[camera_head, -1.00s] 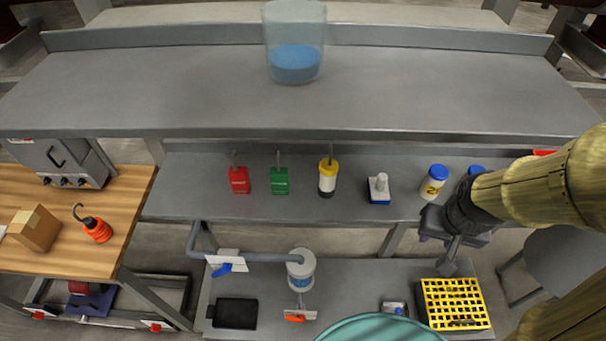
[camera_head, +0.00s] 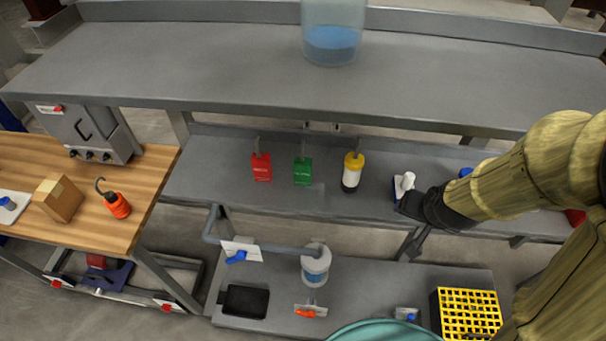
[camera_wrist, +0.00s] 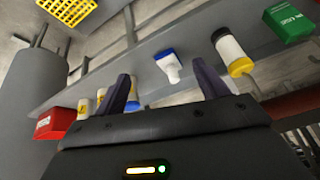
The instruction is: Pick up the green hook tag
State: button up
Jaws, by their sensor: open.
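The green hook tag (camera_head: 302,172) stands on the middle grey shelf, its hook pointing up, between a red hook tag (camera_head: 261,167) and a yellow-capped bottle (camera_head: 352,172). My gripper (camera_head: 408,212) is to the right of the tag in the head view, near the shelf's front edge and apart from the tag. In the wrist view my gripper (camera_wrist: 165,90) has its two fingers spread wide with nothing held between them.
A white and blue item (camera_head: 403,184) sits on the shelf near my gripper. The upper shelf (camera_head: 220,80) overhangs the middle one. A yellow crate (camera_head: 467,314) and a pipe with a white container (camera_head: 315,263) are on the lower shelf.

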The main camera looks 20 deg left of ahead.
jog(key=w+a+f+t+y+b, duration=0.1)
jog(key=a+f+t+b, duration=0.2)
jog(key=a, duration=0.5)
jog(key=w+a+f+t+b, duration=0.1)
jog(key=a+f+t+b, duration=0.1)
jog(key=a+f, duration=0.45)
jog(key=s+a+n+t+y+b, duration=0.3)
jog(key=s+a+t, duration=0.3)
jog(key=s+a, duration=0.4)
jog(key=shift+a+t+b, duration=0.35)
jog(key=shift+a+t, duration=0.05)
jog(key=shift+a, duration=0.2)
jog(key=p, duration=0.4)
send_near(304, 168)
jog(key=x, duration=0.4)
jog(key=shift+w, duration=0.3)
jog(key=shift+w+a, duration=0.1)
jog(key=shift+w, duration=0.1)
